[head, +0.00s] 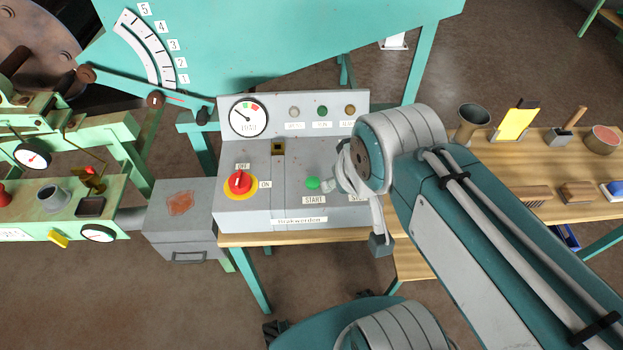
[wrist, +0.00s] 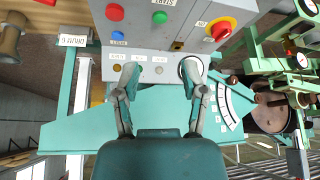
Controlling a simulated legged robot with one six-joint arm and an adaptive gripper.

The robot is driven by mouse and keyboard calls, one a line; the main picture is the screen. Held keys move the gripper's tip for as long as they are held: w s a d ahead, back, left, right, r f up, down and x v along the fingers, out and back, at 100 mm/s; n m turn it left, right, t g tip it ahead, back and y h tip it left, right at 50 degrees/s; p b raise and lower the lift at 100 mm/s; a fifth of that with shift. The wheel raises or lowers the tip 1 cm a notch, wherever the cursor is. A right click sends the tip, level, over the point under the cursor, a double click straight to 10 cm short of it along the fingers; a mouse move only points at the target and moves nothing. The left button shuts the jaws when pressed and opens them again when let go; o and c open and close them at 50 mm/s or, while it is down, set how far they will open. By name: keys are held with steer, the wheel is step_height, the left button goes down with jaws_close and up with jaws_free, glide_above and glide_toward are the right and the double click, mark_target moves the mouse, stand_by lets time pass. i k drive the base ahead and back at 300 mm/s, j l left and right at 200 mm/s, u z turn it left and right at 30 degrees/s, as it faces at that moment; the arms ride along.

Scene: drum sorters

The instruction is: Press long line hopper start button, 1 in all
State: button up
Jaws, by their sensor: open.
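The grey control box (head: 232,208) stands on a wooden bench in the head view. Its green start button (head: 313,183), with a START label below, shows just left of my gripper (head: 360,197). In the wrist view the box is upside down, and the green button (wrist: 160,17) is near the top, beyond the fingers. My gripper (wrist: 158,82) is open and empty, its two fingers apart over the lamp row side of the panel. I cannot tell its height above the panel. My arm hides the box's right part in the head view.
A red switch (head: 239,182) on a yellow plate is left of the green button. The wrist view shows a red button (wrist: 115,12) and a blue button (wrist: 118,35). A dial (head: 248,117) and several lamps line the back. A bench (head: 490,160) with small items is right.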

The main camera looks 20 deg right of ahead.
mark_target(313, 182)
steer(key=j+z, duration=0.2)
steer(key=j, duration=0.25)
steer(key=k+j+z, duration=0.15)
steer(key=j, duration=0.3)
steer(key=k+j+z, duration=0.2)
steer(key=j, duration=0.25)
steer(key=i, duration=0.05)
